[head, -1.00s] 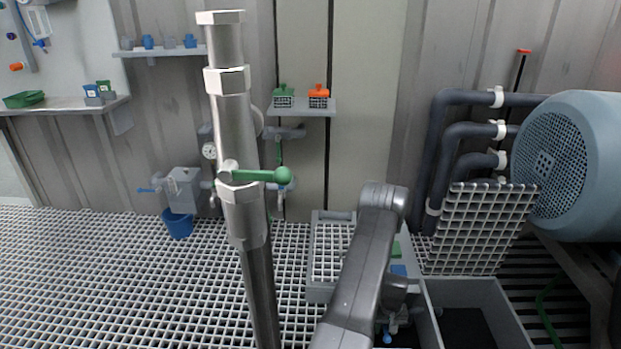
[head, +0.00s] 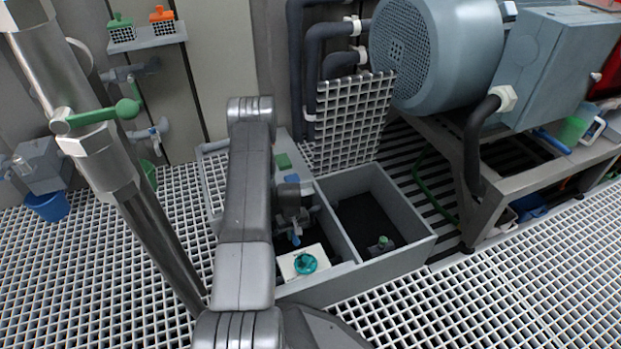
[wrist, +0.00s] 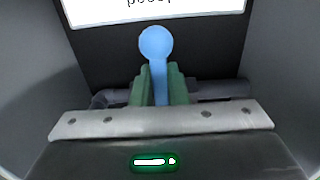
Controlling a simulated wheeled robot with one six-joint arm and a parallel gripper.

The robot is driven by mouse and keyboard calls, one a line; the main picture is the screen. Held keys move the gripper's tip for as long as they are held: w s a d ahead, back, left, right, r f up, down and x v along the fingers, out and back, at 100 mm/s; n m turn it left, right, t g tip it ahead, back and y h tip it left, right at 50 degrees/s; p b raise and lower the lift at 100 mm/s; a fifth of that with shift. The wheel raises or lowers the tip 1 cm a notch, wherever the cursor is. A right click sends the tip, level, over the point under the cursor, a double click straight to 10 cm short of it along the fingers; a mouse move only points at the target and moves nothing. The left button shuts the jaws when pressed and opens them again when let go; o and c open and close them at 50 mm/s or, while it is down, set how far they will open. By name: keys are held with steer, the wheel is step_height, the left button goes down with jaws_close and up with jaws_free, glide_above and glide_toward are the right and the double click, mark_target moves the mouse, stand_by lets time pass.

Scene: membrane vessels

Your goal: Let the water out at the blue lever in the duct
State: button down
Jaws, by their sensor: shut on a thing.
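The blue lever (wrist: 156,45) has a round knob and stands upright in the middle of the wrist view. My gripper (wrist: 160,88) is shut on its stem, with the green fingers on both sides and the knob above them. In the head view, my gripper (head: 294,226) reaches down into the grey-walled duct (head: 401,193) in the floor. A small blue bit of the lever (head: 296,240) shows below it. My arm hides much of the left part of the duct, and the valve under the lever is mostly hidden.
A lifted grating (head: 348,120) leans behind the duct. A steel pipe with a green lever (head: 127,108) stands left. A large blue-grey motor (head: 425,50) stands right.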

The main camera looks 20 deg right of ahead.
stand_by(0.3)
steer(key=d+n, duration=0.2)
steer(key=n, duration=0.1)
steer(key=shift+w+n, duration=0.15)
steer(key=shift+n, duration=0.15)
steer(key=d+n, duration=0.1)
steer(key=n, duration=0.1)
steer(key=w+d+n, duration=0.1)
steer(key=n, duration=0.2)
steer(key=w+d+n, duration=0.1)
steer(key=n, duration=0.1)
steer(key=shift+w+d+n, duration=0.2)
steer(key=shift+d+n, duration=0.05)
steer(key=shift+n, duration=0.15)
steer(key=w+n, duration=0.1)
steer(key=n, duration=0.1)
steer(key=d+n, duration=0.1)
steer(key=shift+w+n, duration=0.35)
steer(key=shift+n, duration=0.05)
steer(key=shift+s, duration=0.15)
stand_by(4.5)
